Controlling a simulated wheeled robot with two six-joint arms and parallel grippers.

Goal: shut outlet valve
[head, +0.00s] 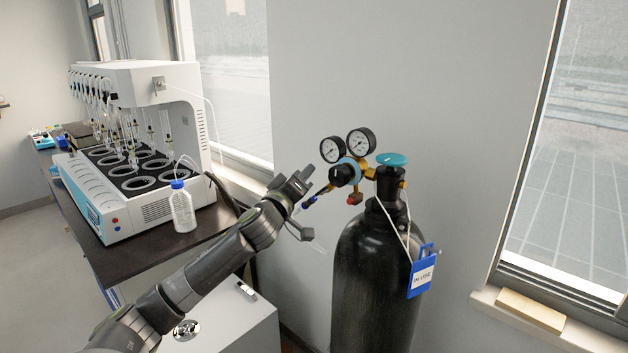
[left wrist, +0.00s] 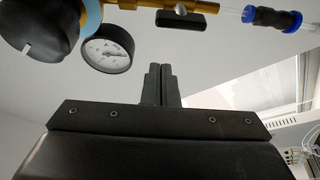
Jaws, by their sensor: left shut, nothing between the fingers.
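The black gas cylinder (head: 376,270) stands upright by the wall with a regulator on top. The regulator has two round gauges, one of which (left wrist: 107,48) shows in the left wrist view, and a black knob (head: 343,175). A brass outlet line (left wrist: 140,4) leaves it, with a small black lever (left wrist: 187,19) that looks like the outlet valve handle. Beyond it is a blue and black fitting (left wrist: 272,20). My left gripper (head: 304,174) is shut and empty, just left of the regulator. In the left wrist view its fingertips (left wrist: 165,68) are below the lever, apparently apart from it.
A teal handwheel (head: 391,159) tops the cylinder, and a blue tag (head: 421,272) hangs from its neck. The distiller (head: 140,145) and a blue-capped bottle (head: 182,207) stand on the dark bench at left. The wall right of the cylinder is clear.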

